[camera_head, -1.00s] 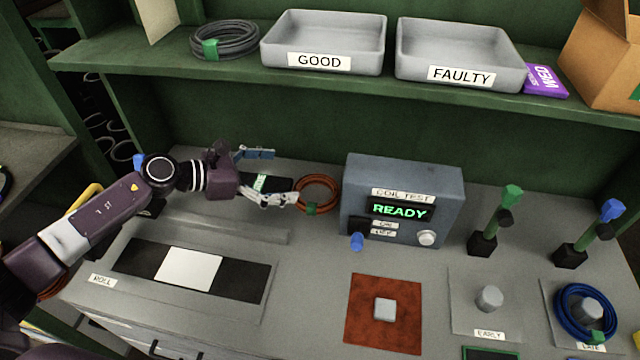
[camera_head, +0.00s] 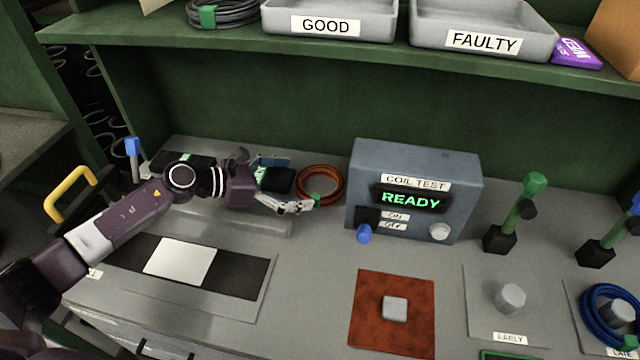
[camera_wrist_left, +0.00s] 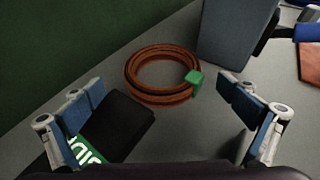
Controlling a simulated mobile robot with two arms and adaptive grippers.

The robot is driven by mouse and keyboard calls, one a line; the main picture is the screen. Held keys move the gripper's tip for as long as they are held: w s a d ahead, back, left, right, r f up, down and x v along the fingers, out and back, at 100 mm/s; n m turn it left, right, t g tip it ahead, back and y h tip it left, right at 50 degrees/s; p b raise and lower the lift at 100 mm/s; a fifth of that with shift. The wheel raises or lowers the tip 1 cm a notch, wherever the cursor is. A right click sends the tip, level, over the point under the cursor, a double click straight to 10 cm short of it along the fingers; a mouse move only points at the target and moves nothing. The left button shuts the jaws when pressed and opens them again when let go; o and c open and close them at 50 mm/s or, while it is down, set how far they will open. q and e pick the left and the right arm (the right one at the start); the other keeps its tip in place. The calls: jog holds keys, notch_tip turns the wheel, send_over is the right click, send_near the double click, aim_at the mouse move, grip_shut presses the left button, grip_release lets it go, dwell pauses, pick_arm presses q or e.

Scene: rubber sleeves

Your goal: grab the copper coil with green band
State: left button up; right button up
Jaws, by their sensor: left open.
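The copper coil (camera_head: 320,181) with its green band (camera_head: 314,198) lies flat on the bench, left of the grey coil test box. In the left wrist view the coil (camera_wrist_left: 139,88) lies ahead of my open jaws, with its green band (camera_wrist_left: 194,83) on the right side. My left gripper (camera_head: 291,183) is open and empty, just left of the coil; it also shows in the left wrist view (camera_wrist_left: 165,122). A black item with a green and white label (camera_wrist_left: 117,122) lies close to the left finger. My right gripper is not in view.
The coil test box (camera_head: 413,195) reads READY and stands close right of the coil. Behind is a green wall. GOOD (camera_head: 329,20) and FAULTY (camera_head: 481,28) trays sit on the shelf above. A blue coil (camera_head: 609,318) lies around a peg at the right.

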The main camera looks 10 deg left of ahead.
aim_at(315, 190)
pick_arm(q)
jog(key=p+x, duration=0.1)
jog(key=x, duration=0.3)
jog(key=shift+d+r, duration=0.1)
jog(key=shift+d, duration=0.25)
jog(key=shift+w+d+f, duration=0.2)
jog(key=shift+d+f, duration=0.05)
jog(key=shift+d, duration=0.05)
jog(key=c, duration=1.5)
jog(key=shift+w+r, duration=0.1)
jog(key=shift+r, duration=0.05)
jog(key=shift+c, duration=0.6)
jog(key=shift+r, duration=0.1)
